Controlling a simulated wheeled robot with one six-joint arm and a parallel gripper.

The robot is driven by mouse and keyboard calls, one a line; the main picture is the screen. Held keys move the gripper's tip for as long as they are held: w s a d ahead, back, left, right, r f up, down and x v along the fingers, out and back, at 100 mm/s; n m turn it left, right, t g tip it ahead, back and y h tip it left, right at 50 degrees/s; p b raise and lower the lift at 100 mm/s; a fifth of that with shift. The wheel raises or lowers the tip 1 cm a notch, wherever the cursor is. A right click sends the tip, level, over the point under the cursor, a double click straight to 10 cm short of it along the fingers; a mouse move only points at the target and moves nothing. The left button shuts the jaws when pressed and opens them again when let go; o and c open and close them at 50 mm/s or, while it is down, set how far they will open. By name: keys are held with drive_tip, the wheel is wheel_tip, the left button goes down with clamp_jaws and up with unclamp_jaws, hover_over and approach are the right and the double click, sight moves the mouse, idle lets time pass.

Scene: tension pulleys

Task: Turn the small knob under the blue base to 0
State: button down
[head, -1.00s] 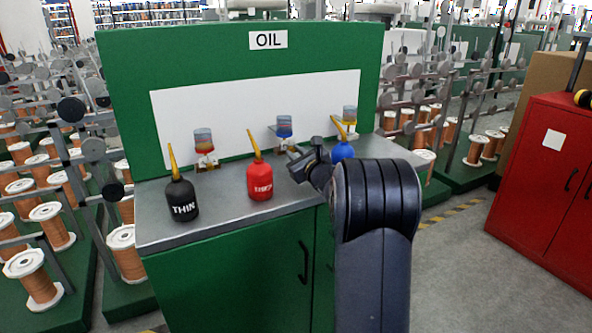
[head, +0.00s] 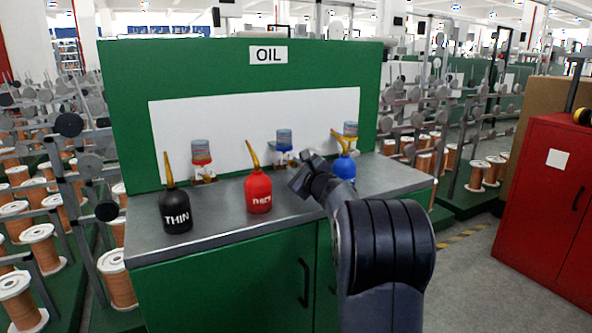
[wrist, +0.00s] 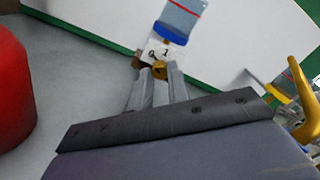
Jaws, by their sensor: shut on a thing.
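The oil cup with the blue base (wrist: 171,33) hangs on the white panel, and it also shows in the head view (head: 284,148). Under it is a white plate (wrist: 166,50) marked 0 on the left and 1 on the right. The small brass knob (wrist: 159,71) sits below the plate, partly hidden between the fingertips. My gripper (wrist: 160,76) is shut on this knob; in the head view my gripper (head: 297,172) covers the area in front of it. I cannot tell exactly which number the knob points at.
A red oil can (head: 258,191) stands close left of my gripper, and a blue can (head: 343,167) close right. A black THIN can (head: 176,209) is farther left. Cups with red (head: 202,160) and yellow bases (head: 350,136) flank the blue one. The grey counter (head: 225,225) is bare in front.

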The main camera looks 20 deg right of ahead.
drive_tip(key=c, duration=1.3)
unclamp_jaws()
drive_tip(key=shift+c, duration=0.2)
drive_tip(key=shift+s, duration=0.1)
drive_tip(key=s, duration=1)
drive_tip(key=shift+s+d, duration=0.2)
drive_tip(key=shift+s, duration=0.1)
drive_tip(key=w, duration=1.1)
drive_tip(key=shift+a, duration=0.2)
drive_tip(key=shift+s, duration=0.1)
